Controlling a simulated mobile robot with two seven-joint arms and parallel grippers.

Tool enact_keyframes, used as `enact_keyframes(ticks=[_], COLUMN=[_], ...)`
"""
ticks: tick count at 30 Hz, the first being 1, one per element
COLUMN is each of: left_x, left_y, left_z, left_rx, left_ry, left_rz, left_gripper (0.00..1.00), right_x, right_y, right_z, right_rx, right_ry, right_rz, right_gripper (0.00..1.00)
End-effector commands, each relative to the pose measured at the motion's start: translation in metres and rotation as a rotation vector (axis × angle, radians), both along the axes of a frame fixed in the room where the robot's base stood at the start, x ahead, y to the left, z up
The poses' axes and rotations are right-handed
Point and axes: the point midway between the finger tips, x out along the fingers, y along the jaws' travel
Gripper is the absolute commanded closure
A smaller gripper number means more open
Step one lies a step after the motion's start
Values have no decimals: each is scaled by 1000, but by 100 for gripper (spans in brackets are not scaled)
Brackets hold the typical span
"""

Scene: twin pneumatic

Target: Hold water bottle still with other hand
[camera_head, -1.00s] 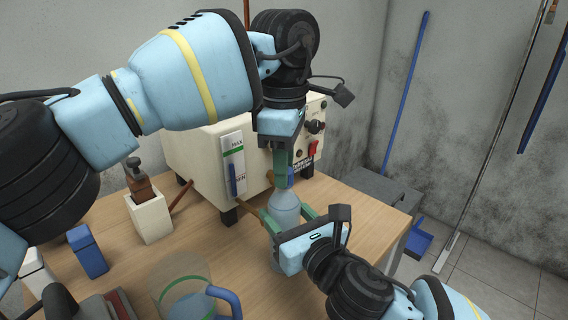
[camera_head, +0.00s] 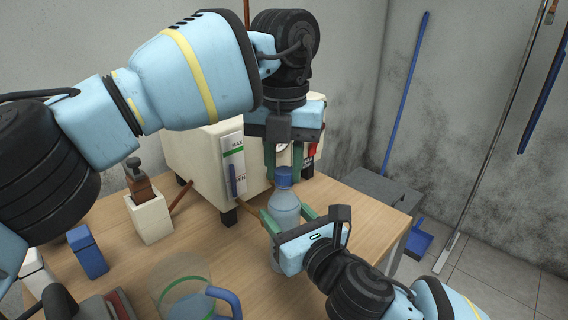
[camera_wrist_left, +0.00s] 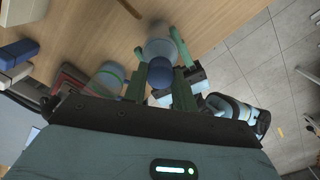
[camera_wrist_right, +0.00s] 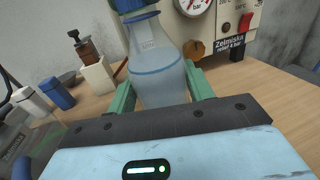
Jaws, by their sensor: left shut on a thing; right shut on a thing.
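The water bottle (camera_head: 285,207) stands upright on the table, a clear bluish bottle with a blue cap (camera_head: 284,177). My right gripper (camera_head: 289,217) is shut on the bottle's body, one green finger on each side; the right wrist view shows the body (camera_wrist_right: 160,75) between the fingers. My left gripper (camera_head: 284,168) comes from above and is shut on the blue cap. In the left wrist view the cap (camera_wrist_left: 161,72) sits between its green fingers. The lower part of the bottle is partly hidden by my right gripper.
A cream machine (camera_head: 195,150) with a gauge and red switch (camera_wrist_right: 246,20) stands behind the bottle. A clear jug with a blue handle (camera_head: 180,285), a blue block (camera_head: 87,252) and a cream holder (camera_head: 149,218) are to the left. The table's right edge is near.

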Motion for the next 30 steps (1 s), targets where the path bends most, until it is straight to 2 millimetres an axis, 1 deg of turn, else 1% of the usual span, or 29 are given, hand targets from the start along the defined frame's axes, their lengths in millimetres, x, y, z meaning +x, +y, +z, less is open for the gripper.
enact_keyframes(ticks=[3, 21, 24, 27, 30], left_x=[0, 0, 0, 0, 0], left_y=[0, -1, -1, 0, 0], left_z=[0, 1, 1, 1, 1], left_rx=[0, 0, 0, 0, 0], left_ry=[1, 0, 0, 0, 0], left_rz=[182, 1136, 1271, 1367, 1414], left_gripper=[100, 100, 100, 100, 100], right_x=[1, 1, 1, 0, 0], right_y=[-1, -1, -1, 0, 0], right_z=[0, 0, 0, 0, 0], right_rx=[0, -1, -1, -1, -2], right_ry=[1, 0, 0, 0, 0], right_rz=[-2, -2, -2, -2, -2], right_gripper=[100, 100, 100, 100, 100])
